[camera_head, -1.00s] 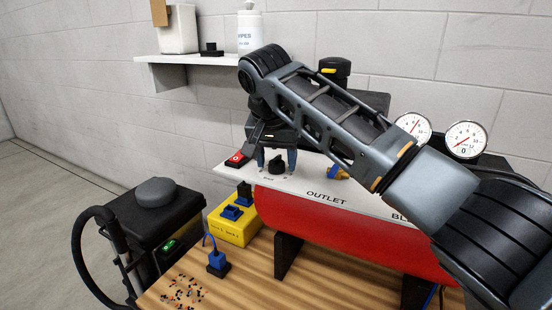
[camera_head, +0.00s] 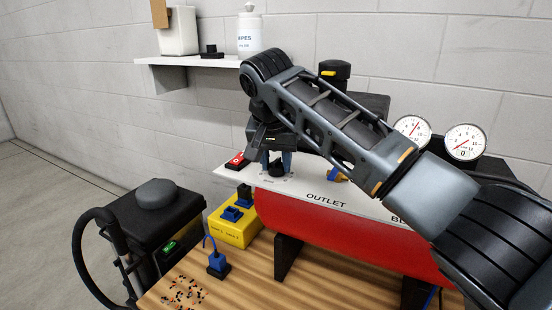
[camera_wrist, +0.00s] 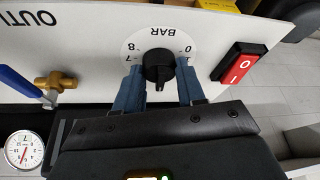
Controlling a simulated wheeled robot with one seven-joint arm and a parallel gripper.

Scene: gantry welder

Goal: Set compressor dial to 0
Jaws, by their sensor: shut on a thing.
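The compressor dial (camera_wrist: 158,70) is a black round knob on a white panel marked BAR, with 7 and 8 on one side and 0 and 1 on the other in the wrist view. It also shows in the head view (camera_head: 277,170). My gripper (camera_wrist: 159,76) has its two blue fingers on opposite sides of the knob and is shut on it. The fingers hide part of the scale.
A red rocker switch (camera_wrist: 240,66) is beside the dial. On the other side are a brass valve with a blue handle (camera_wrist: 22,86) and two gauges (camera_head: 465,142). A yellow box (camera_head: 235,229) with blue plugs stands on the wooden bench (camera_head: 330,291) below.

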